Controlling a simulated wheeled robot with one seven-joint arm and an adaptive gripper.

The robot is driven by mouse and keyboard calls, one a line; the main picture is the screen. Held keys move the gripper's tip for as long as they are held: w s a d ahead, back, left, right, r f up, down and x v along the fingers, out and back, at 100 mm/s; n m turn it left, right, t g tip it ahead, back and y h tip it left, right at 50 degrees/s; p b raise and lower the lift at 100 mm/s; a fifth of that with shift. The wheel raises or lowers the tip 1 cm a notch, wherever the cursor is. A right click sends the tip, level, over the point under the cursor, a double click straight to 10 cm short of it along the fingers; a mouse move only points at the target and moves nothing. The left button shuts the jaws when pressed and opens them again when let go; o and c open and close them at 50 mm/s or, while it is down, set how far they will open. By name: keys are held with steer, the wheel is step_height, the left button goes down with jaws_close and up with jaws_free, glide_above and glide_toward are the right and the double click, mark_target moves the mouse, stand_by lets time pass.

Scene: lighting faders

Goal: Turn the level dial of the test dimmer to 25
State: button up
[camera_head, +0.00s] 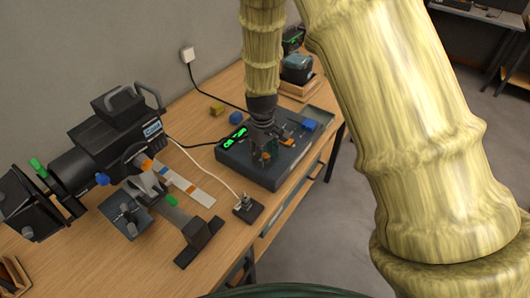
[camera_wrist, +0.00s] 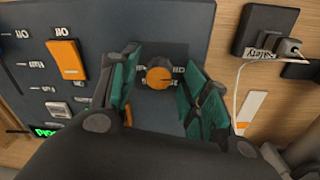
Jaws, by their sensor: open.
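The test dimmer (camera_head: 238,158) is a dark box on the table with a lit green display (camera_head: 235,137), too small to read. In the wrist view its panel (camera_wrist: 170,20) shows an orange round dial (camera_wrist: 160,73) with a dark pointer mark towards the right. Printed numbers around the dial are partly hidden and hard to read. My gripper (camera_head: 265,150) is over the dimmer, pointing down. In the wrist view my gripper (camera_wrist: 162,80) is open, with one green-padded finger on each side of the dial, apparently apart from it.
An orange rocker switch (camera_wrist: 67,60) sits left of the dial in the wrist view. A blue part (camera_head: 309,125) is at the dimmer's right end. A small box with a switch (camera_head: 247,208) and a large stage lamp (camera_head: 110,140) stand on the table (camera_head: 200,105).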

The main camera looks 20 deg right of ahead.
steer(key=shift+w+f, duration=0.1)
steer(key=shift+c, duration=0.3)
jaws_close()
steer(key=shift+m, duration=0.4)
steer(key=m+p, duration=0.1)
steer(key=m, duration=0.2)
steer(key=shift+m, duration=0.3)
steer(key=shift+m+p, duration=0.35)
steer(key=shift+m, duration=1.85)
steer(key=shift+o, duration=0.3)
jaws_free()
